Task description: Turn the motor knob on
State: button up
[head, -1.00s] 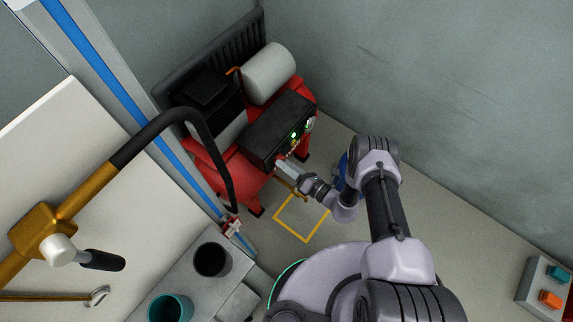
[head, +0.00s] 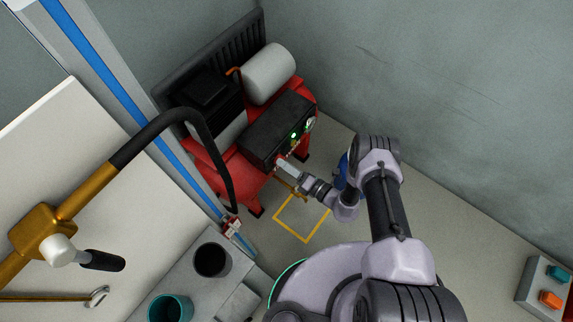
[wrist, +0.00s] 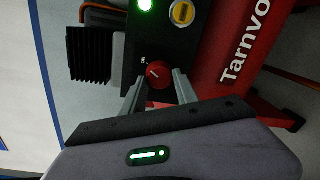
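The red motor knob (wrist: 158,73), with a pale line on its face, sits on the black control panel (wrist: 203,15) of a red machine. In the wrist view, my gripper (wrist: 159,77) has its two fingers apart, one on each side of the knob. A narrow gap seems to show between the fingers and the knob; contact is unclear. In the head view, my gripper (head: 282,163) is at the lower front of the black control box (head: 265,145), and the fingers hide the knob there. A green light (wrist: 145,4) and a yellow round control (wrist: 183,13) are on the panel.
The red machine (head: 235,183) carries a white cylinder (head: 269,73) and stands by the grey wall. A black bent tube (head: 222,150) and a workbench (head: 80,150) are to the left. Open floor with a yellow square outline (head: 304,240) lies below the machine.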

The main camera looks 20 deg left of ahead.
jog(key=o, duration=0.4)
jog(key=shift+c, duration=0.2)
jog(key=p+v, duration=0.4)
jog(key=v, duration=1.3)
jog(key=shift+d, duration=0.15)
jog(key=shift+s+r, duration=0.1)
jog(key=w+d+r+n+g, duration=0.2)
jog(key=w+r+n+g, duration=0.45)
jog(key=r, duration=0.65)
notch_tip(320, 180, up, 20)
jog(key=n+g+h, duration=0.2)
jog(key=n+h, duration=0.3)
jog(key=n, duration=0.7)
jog(key=s+d+r+n+t+h, duration=0.2)
jog(key=s+r+n+t+h, duration=0.1)
jog(key=s+r+n, duration=0.3)
jog(key=s+d+r+n+t+h, duration=0.2)
jog(key=s+r+n+t+h, duration=0.2)
jog(key=s+r+n, duration=0.3)
jog(key=s+r+h, duration=0.1)
jog(key=s+r, duration=0.2)
jog(key=r, duration=0.4)
jog(key=shift+r+h, duration=0.25)
jog(key=shift+h, duration=0.05)
